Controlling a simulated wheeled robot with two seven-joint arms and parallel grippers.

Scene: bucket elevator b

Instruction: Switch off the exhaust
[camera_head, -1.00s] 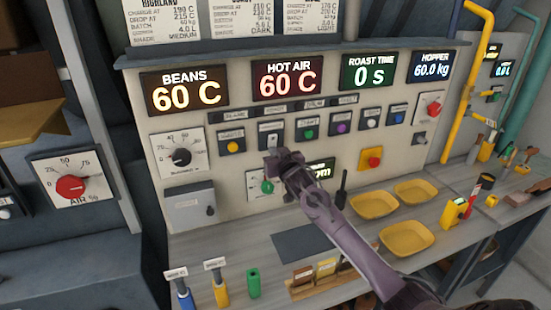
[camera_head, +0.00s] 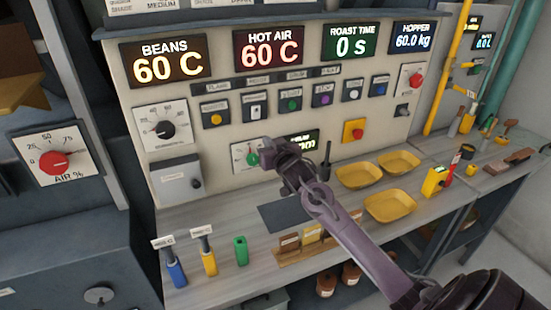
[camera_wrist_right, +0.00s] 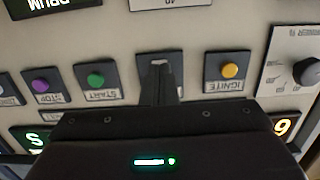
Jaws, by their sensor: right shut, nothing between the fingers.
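A toggle switch with a pale lever on a dark plate (camera_head: 256,108) sits on the panel between the yellow IGNITE button (camera_head: 215,119) and the green START button (camera_head: 290,103). I cannot read an exhaust label. In the right wrist view, which is upside down, the switch plate (camera_wrist_right: 159,66) is partly hidden behind my fingers. My right gripper (camera_head: 270,147) is shut and empty, in front of the panel and below the switch in the head view. Its fingertips (camera_wrist_right: 160,72) line up with the switch; contact is unclear. My left gripper is out of view.
A green-centred dial (camera_head: 252,159) is partly behind my right gripper. A red button on a yellow plate (camera_head: 354,130) is to its right. Yellow bowls (camera_head: 390,206), a green cylinder (camera_head: 241,250) and handled tools stand on the bench (camera_head: 225,222) below.

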